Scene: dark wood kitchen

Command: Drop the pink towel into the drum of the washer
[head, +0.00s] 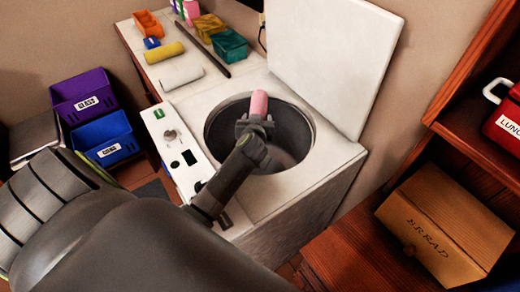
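The white top-loading washer (330,160) stands in the middle with its lid (338,60) raised. Its round grey drum (297,132) is open at the top. The pink towel (259,102) looks like a small roll standing up from the fingers of my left gripper (257,120). The gripper is over the drum opening and appears closed around the towel's lower end, which is hidden. The towel shows against the drum's far rim; its exact height over the drum is hard to tell. My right gripper is out of view.
A purple bin (83,96) and a blue bin (105,138) stand at left. Rolled yellow (164,52) and white (181,76) towels lie on the counter behind the washer, near small orange (149,22) and teal (229,45) bins. A bread box (445,225) sits at right.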

